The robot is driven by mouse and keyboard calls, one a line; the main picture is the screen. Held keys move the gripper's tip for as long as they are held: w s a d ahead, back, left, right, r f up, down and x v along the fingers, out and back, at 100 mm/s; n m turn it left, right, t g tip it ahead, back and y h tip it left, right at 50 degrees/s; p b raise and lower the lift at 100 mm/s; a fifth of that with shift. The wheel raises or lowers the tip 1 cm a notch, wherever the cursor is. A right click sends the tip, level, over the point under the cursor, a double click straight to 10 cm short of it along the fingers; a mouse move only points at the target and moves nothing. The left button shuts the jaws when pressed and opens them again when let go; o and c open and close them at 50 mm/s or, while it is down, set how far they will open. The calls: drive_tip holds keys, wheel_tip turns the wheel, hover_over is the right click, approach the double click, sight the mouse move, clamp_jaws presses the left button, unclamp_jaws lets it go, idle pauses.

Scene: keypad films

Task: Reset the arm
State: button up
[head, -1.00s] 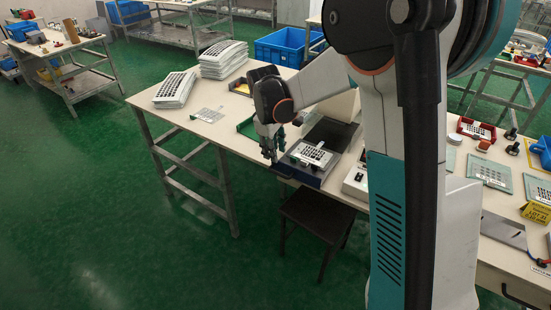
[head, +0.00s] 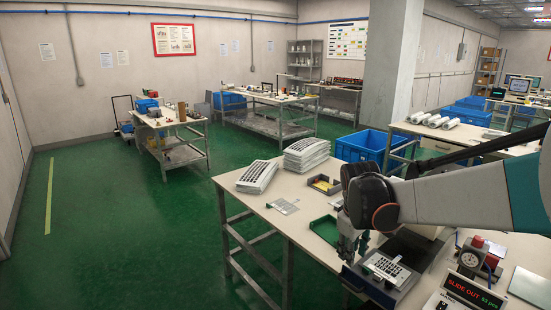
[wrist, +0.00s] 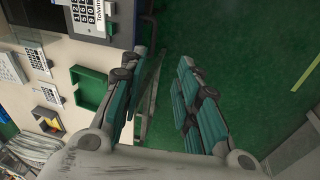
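My gripper (head: 350,248) is beside the table's front edge, just left of the fixture (head: 384,268) that carries a keypad film. In the wrist view my gripper (wrist: 160,98) has its two teal-padded fingers spread apart with nothing between them, and green floor shows beyond. The keypad film shows at the top of the wrist view (wrist: 88,14), left of the fingers. My arm (head: 465,197) reaches in from the right of the head view.
The table (head: 285,222) holds stacks of keypad sheets (head: 306,154), a flat sheet (head: 284,206) and a green tray (head: 325,230). A red display (head: 474,292) reads "SLIDE OUT". A blue crate (head: 362,147) stands behind the table. Open green floor (head: 120,230) lies left.

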drive_tip(key=s+a+r+m+t, duration=0.1)
drive_tip(key=s+r+m+t, duration=0.1)
drive_tip(key=s, duration=1)
drive_tip(key=s+a+r+m+t+y, duration=0.1)
drive_tip(key=s+r+m+t, duration=0.2)
drive_tip(key=s, duration=0.9)
drive_tip(key=shift+s+a+r+m, duration=0.15)
drive_tip(key=shift+r+m, duration=0.1)
drive_tip(key=shift+m, duration=0.55)
